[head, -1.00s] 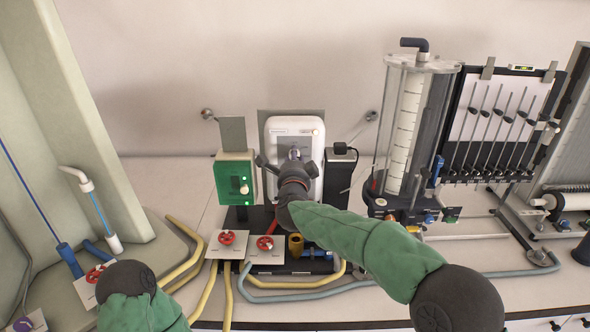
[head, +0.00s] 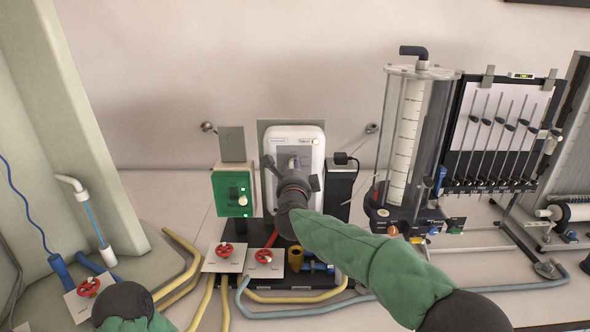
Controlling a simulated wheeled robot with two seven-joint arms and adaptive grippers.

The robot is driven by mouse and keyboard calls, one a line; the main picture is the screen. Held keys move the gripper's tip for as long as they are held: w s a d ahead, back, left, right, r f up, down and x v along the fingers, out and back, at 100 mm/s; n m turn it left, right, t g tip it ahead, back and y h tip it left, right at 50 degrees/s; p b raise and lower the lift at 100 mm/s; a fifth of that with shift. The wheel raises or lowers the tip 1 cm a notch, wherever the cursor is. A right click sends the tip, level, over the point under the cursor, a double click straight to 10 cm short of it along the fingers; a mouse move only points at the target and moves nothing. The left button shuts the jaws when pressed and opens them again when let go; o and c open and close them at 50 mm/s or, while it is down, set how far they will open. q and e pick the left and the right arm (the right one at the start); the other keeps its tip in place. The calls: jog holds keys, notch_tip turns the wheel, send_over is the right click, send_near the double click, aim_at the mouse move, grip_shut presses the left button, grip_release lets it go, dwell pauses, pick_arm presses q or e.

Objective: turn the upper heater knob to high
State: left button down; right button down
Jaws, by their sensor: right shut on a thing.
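The white heater unit (head: 311,150) stands upright at the back centre of the bench, in front of a grey plate. My right gripper (head: 293,172) is at its front face, shut on the upper heater knob (head: 293,161). The fingers cover most of the knob, so its pointer and setting cannot be read. The lower part of the unit's face is hidden behind my gripper and wrist. My left arm shows only at the bottom left, and its gripper is out of view.
A green box (head: 234,190) stands close left of the unit, and a black box (head: 340,187) close right. Red valve wheels (head: 224,250) and yellow hoses (head: 180,262) lie in front. A clear cylinder (head: 407,135) and a manometer board (head: 500,125) stand to the right.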

jog(key=shift+a+f, duration=0.25)
jog(key=shift+a, duration=0.1)
jog(key=c, duration=1)
grip_release()
jog(key=shift+o, duration=0.3)
jog(key=shift+a+r, duration=0.1)
jog(key=shift+a, duration=0.05)
jog(key=shift+d+r, duration=0.15)
jog(key=shift+d, duration=0.1)
jog(key=s, duration=1.2)
